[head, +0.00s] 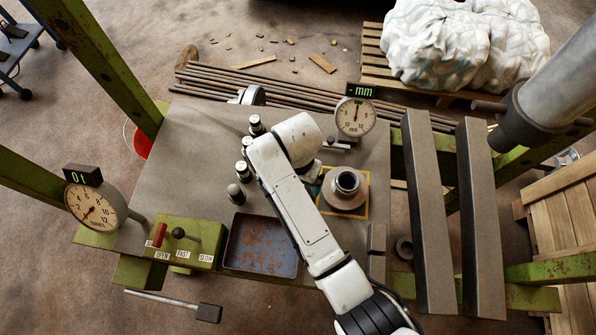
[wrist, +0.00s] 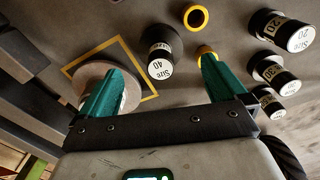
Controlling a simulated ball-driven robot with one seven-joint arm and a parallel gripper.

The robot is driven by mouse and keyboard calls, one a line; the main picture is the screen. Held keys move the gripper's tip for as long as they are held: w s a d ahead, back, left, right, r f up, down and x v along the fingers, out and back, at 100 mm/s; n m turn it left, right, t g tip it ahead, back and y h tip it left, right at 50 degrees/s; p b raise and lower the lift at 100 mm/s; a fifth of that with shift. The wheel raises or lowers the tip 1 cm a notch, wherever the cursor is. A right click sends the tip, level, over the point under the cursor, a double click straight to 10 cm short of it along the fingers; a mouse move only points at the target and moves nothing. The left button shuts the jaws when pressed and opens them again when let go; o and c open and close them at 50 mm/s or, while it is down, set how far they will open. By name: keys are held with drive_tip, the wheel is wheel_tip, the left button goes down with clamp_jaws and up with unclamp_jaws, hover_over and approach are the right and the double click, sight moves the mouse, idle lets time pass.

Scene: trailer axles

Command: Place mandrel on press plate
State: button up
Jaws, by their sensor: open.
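My gripper (wrist: 158,66) is open, its two teal fingers pointing down toward the plate. A dark mandrel with a white cap labelled "Size 40" (wrist: 160,50) stands in the gap between the fingertips in the wrist view, untouched; I cannot tell how far beyond the tips it is. In the head view my arm hides it and the fingers. The grey press plate (head: 185,150) lies under everything. A round flanged hub (head: 346,200) sits in a yellow square on it, partly behind the left finger in the wrist view (wrist: 92,72).
Other mandrels (head: 235,194) stand in a row on the left; one reads "Size 20" (wrist: 300,38). The plate's left part is clear.

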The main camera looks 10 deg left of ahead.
drive_tip(key=shift+r, duration=2.15)
drive_tip(key=s+d+f+n, duration=0.15)
drive_tip(key=s+d, duration=0.25)
drive_tip(key=d, duration=0.4)
drive_tip(key=s+d+f+m, duration=0.1)
drive_tip(key=s+d+f, duration=0.15)
drive_tip(key=d, duration=0.65)
drive_tip(key=s+d+r+n+t, duration=0.1)
drive_tip(key=s+d+r, duration=0.3)
drive_tip(key=s+d, duration=0.9)
drive_tip(key=s+n, duration=0.1)
drive_tip(key=s, duration=0.3)
drive_tip(key=shift+d, duration=0.4)
